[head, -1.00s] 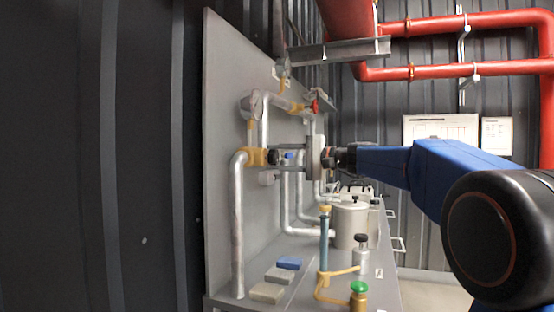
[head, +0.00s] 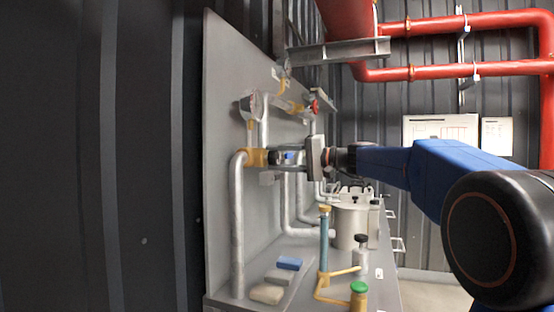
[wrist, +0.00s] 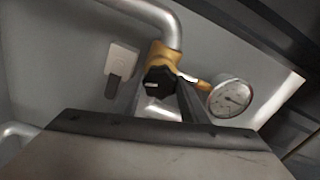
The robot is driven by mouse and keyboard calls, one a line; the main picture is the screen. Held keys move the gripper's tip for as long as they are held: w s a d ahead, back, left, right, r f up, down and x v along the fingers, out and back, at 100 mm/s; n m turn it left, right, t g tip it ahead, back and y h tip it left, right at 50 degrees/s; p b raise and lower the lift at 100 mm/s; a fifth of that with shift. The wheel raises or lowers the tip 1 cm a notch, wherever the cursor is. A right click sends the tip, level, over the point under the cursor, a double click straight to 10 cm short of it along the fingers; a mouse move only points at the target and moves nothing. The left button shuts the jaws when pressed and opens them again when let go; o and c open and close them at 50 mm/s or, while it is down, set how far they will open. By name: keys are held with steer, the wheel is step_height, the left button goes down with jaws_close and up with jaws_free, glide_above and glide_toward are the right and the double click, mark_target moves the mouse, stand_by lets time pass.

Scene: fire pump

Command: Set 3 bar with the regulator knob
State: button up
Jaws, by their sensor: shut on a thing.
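The black regulator knob (wrist: 160,82) sits on a brass body in the wrist view, where a silver pipe bends. My gripper (wrist: 160,92) is shut on the knob, with one dark finger on each side of it. In the head view, my gripper (head: 282,158) reaches from the right to the brass regulator body (head: 256,157), and its fingers largely hide the knob. The round pressure gauge (wrist: 230,98) is joined by a brass stem right of the knob. Its white dial faces the wrist camera, but its numbers are too small to read. In the head view the gauge (head: 251,105) is nearly edge-on.
A grey panel (head: 228,80) carries the pipes, and a red-handled valve (head: 314,106) is above right. On the bench below are a blue block (head: 289,263), a blue column (head: 324,240), a grey pot (head: 350,225) and a green-capped fitting (head: 358,289). Red pipes run overhead.

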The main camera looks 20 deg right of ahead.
steer(key=shift+f, duration=0.1)
steer(key=o, duration=1)
steer(key=shift+o, duration=0.2)
